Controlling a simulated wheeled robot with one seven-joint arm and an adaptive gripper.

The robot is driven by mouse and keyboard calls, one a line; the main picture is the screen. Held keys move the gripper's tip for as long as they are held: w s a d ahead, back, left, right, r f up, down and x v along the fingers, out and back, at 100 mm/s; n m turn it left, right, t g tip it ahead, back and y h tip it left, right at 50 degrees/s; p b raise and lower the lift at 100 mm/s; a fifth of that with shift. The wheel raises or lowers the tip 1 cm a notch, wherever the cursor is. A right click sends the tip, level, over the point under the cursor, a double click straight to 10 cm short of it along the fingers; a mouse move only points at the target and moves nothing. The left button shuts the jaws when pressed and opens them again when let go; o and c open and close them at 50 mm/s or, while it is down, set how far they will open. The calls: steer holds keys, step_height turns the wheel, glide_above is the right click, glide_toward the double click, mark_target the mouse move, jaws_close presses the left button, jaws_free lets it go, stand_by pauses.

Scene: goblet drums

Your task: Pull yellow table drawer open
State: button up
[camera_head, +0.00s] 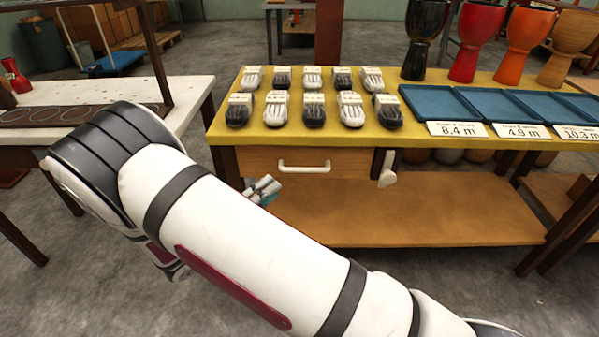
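The yellow table (430,88) stands ahead of me. Its wooden drawer (345,163) sits under the left part of the yellow top, and its front looks flush with the frame. A white bar handle (304,168) is fixed to the drawer front. My gripper (265,189) shows only in part, past the edge of my arm, below and left of the handle and apart from it in the picture. My arm hides the rest of it, and I cannot tell whether its fingers are open.
A white hook-like piece (387,169) hangs right of the drawer. Several black and white shoe-like objects (313,110), blue trays (440,103) and goblet drums (478,40) stand on top. A wooden lower shelf (400,215) lies below. A white table (90,92) stands left.

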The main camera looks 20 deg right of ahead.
mark_target(300, 169)
steer(key=b+x, duration=0.3)
steer(key=x, duration=0.7)
steer(key=shift+w+d+r, duration=0.1)
steer(key=shift+d, duration=0.25)
steer(key=shift+c, duration=0.2)
jaws_close()
